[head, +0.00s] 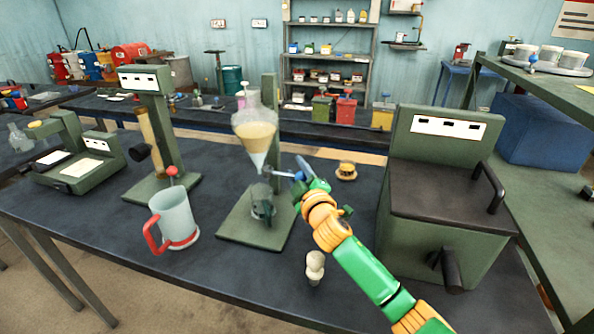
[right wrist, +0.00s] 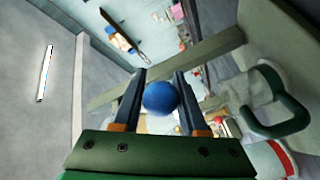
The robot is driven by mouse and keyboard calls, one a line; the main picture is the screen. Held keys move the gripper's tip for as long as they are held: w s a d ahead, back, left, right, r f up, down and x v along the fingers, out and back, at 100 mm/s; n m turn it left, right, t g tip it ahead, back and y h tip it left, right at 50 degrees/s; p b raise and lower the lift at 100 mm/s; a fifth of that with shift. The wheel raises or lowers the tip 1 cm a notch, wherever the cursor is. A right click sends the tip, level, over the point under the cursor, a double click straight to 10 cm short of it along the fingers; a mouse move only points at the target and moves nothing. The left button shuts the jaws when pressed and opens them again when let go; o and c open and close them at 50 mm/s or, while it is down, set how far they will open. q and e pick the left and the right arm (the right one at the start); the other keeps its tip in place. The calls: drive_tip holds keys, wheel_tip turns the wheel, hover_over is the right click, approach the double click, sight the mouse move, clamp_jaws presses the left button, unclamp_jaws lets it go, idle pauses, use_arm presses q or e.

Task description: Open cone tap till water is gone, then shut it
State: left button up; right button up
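The clear cone (head: 255,135) hangs on a green stand (head: 230,225) and holds a cream-yellow layer with a paler part in the tip below. The tap under it has a lever ending in a blue knob (head: 299,176). My right gripper (head: 305,177) is at this knob. In the right wrist view the blue knob (right wrist: 161,97) sits between the two fingers (right wrist: 160,85), which appear to touch both its sides. A small dark greenish vessel (head: 263,203) stands below the tap. Whether liquid runs into it is too small to tell. My left gripper is out of view.
A clear mug (head: 174,218) with a red handle stands left of the stand. A small pale object (head: 315,266) stands near my right forearm. A large green box machine (head: 440,200) is close on the right. A post-like instrument (head: 150,120) stands to the left.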

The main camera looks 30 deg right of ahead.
clamp_jaws()
idle(1.1)
